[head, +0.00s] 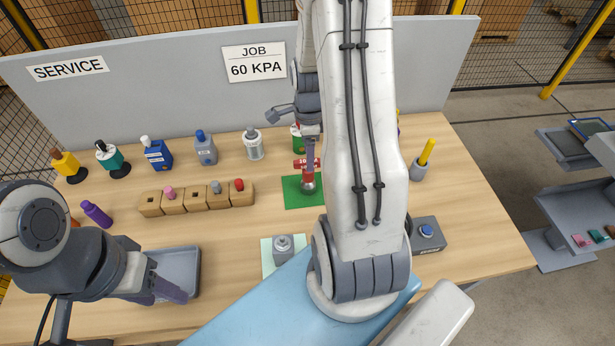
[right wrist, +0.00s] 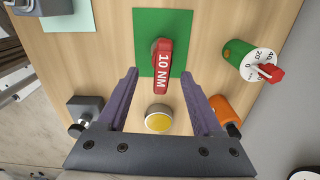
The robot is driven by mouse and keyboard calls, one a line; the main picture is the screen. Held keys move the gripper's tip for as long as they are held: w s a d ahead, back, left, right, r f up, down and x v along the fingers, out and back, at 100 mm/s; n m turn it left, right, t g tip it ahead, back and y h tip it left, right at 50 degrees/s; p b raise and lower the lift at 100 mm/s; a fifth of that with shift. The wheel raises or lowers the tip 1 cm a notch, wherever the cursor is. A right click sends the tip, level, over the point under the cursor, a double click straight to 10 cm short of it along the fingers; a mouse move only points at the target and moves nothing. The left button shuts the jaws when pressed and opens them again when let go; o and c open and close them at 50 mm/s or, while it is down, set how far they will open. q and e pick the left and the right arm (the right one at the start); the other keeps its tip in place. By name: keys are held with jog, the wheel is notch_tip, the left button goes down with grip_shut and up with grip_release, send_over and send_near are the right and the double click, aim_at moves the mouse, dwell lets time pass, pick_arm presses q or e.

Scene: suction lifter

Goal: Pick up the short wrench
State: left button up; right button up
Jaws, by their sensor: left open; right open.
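A red piece marked 10 NM (right wrist: 162,68) is on or over a green mat (right wrist: 145,25) in the right wrist view. It also shows in the head view (head: 300,163) above the green mat (head: 292,195). No other wrench shape is clear, and I cannot tell if this is the short wrench. My right gripper (right wrist: 163,80) is open, with its purple fingers on either side of the red piece, apart from it. In the head view my right arm hides much of this area. My left gripper (head: 165,290) is open and empty, over the grey tray (head: 190,262).
Wooden blocks with coloured knobs (head: 195,199) stand left of the mat. Several bottles and tools line the back. A yellow disc (right wrist: 160,120) and a green dial cylinder (right wrist: 240,55) are close to the right gripper. A grey box with a blue button (head: 426,235) sits right.

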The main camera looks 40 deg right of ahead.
aim_at(308, 176)
jog(key=shift+f, duration=0.9)
notch_tip(308, 176, down, 4)
jog(key=shift+w+f+p, duration=0.15)
jog(key=shift+p, duration=0.85)
jog(key=shift+f, duration=0.55)
grip_shut()
